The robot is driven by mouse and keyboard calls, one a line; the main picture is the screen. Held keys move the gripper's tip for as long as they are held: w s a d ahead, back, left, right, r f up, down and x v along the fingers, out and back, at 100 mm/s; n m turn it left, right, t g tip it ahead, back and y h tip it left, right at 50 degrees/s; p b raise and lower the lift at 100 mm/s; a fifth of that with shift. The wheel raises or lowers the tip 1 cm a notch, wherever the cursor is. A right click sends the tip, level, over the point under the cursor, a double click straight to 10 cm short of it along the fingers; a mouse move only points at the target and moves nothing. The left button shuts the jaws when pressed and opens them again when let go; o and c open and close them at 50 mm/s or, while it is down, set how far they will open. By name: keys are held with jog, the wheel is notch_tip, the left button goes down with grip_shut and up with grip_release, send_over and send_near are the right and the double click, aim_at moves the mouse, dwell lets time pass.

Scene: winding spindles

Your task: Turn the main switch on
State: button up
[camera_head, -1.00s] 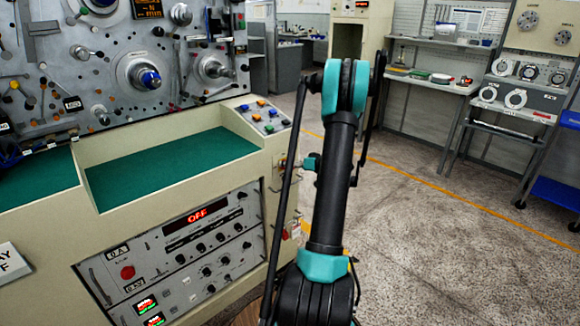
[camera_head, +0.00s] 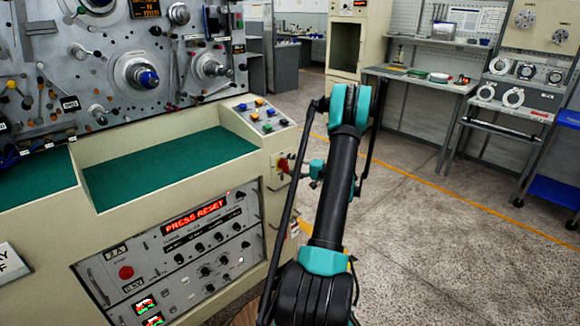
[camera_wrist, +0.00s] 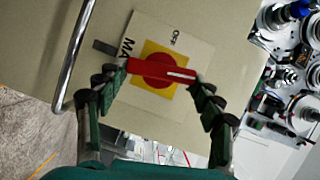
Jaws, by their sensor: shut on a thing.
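The main switch (camera_wrist: 160,68) is a red rotary handle with a white line, on a yellow square and a pale plate. The plate carries partly hidden lettering. In the wrist view the handle lies nearly level, its white line toward the right. My gripper (camera_wrist: 160,78) is shut on the handle, one finger at each end. In the head view the red switch (camera_head: 284,163) shows small on the machine's right side, partly hidden by my arm. The machine's display (camera_head: 195,217) reads "PRESS RESET" in red.
A metal rail (camera_wrist: 75,60) stands left of the switch in the wrist view. A sloped panel with coloured buttons (camera_head: 262,117) is on the machine's top corner. A red round button (camera_head: 126,272) is on the front panel. Open floor (camera_head: 450,240) lies to the right.

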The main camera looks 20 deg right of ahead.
jog(key=shift+f+m+t, duration=0.15)
jog(key=shift+m+t, duration=0.15)
jog(key=shift+m, duration=0.7)
jog(key=o, duration=1.2)
jog(key=shift+c, duration=0.2)
jog(key=v, duration=1.2)
jog(key=shift+d+f, duration=0.15)
jog(key=shift+f, duration=0.1)
jog(key=shift+w, duration=0.1)
